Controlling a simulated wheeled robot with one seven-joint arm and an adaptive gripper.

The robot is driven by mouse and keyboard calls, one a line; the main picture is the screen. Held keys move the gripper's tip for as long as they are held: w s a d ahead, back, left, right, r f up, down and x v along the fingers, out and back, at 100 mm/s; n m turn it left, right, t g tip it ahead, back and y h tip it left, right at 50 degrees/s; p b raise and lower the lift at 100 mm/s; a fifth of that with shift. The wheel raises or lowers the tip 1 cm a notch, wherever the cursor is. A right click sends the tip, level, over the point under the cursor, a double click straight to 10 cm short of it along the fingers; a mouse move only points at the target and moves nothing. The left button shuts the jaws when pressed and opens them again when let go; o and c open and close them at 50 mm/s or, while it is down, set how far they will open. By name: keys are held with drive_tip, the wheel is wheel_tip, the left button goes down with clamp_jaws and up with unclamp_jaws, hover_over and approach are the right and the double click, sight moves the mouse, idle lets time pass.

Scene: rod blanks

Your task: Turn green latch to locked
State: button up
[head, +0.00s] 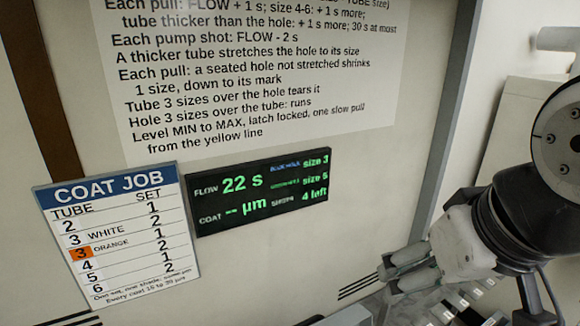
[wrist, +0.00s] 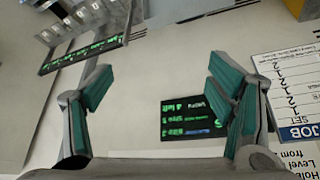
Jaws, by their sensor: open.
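I cannot make out a green latch in either view. My gripper (wrist: 158,108) is open in the wrist view, with its teal-padded fingers wide apart and nothing between them. In the head view my gripper (head: 408,268) shows at the lower right, in front of the panel's right edge. A dark display (head: 262,191) reads FLOW 22 s, COAT -- µm, size 3, size 5 and 4 left. It also shows upside down in the wrist view (wrist: 190,118), partly behind the right finger.
A COAT JOB card (head: 118,235) hangs left of the display, with the orange 3 marked. A printed rule sheet (head: 250,70) above says latch locked. In the wrist view a second dark strip display (wrist: 84,54) is at upper left, below a row of grey pieces (wrist: 82,20).

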drive_tip(key=w+f, duration=0.2)
drive_tip(key=w+d+f+g, duration=0.1)
drive_tip(key=w+f, duration=0.1)
drive_tip(key=w+d+f+g, duration=0.1)
drive_tip(key=w+f, duration=0.1)
drive_tip(key=shift+d+f+h, duration=0.1)
drive_tip(key=shift+h, duration=0.2)
drive_tip(key=c, duration=0.3)
drive_tip(key=w+d+f+n+g+b, duration=0.1)
drive_tip(key=w+d+f+g, duration=0.2)
drive_tip(key=f, duration=0.8)
drive_tip(key=w+d+f+n+g, duration=0.1)
drive_tip(key=w+d+f+g, duration=0.15)
drive_tip(key=f, duration=0.85)
drive_tip(key=shift+c, duration=0.2)
drive_tip(key=s+d+f, duration=0.1)
drive_tip(key=s+f, duration=0.1)
drive_tip(key=f, duration=0.5)
drive_tip(key=s+d+f+g, duration=0.1)
drive_tip(key=s+f, duration=0.2)
drive_tip(key=f, duration=0.5)
drive_tip(key=s+d+f+n+g+p, duration=0.1)
drive_tip(key=s+f, duration=0.2)
drive_tip(key=f, duration=0.5)
drive_tip(key=shift+s+h, duration=0.1)
drive_tip(key=shift+h, duration=0.2)
drive_tip(key=shift+c, duration=0.3)
drive_tip(key=shift+g, duration=0.25)
clamp_jaws()
